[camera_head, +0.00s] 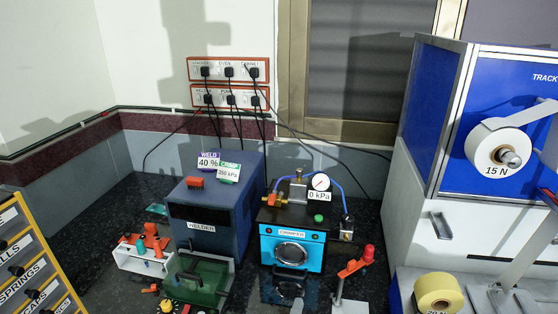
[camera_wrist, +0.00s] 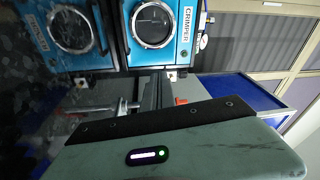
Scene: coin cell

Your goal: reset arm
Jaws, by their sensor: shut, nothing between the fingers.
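My gripper (camera_wrist: 158,84) shows in the wrist view. Its grey-green housing with a black edge and a lit indicator fills the lower part, and its narrow fingers point up the picture toward the blue crimper (camera_wrist: 155,28). The fingers are shut with nothing held. I cannot tell how far the fingertips are from the crimper. The head view does not clearly show my gripper; there the crimper (camera_head: 292,250) stands on the dark counter, with a round window in its front, a gauge and a 0 kPa tag on top.
The dark blue welder (camera_head: 213,210) stands left of the crimper. A green tray (camera_head: 200,280), a white stand with orange clamps (camera_head: 143,260) and a red-knobbed lever (camera_head: 355,268) are in front. A labelled drawer cabinet (camera_head: 35,265) is at left, a blue-and-white machine (camera_head: 430,120) at right.

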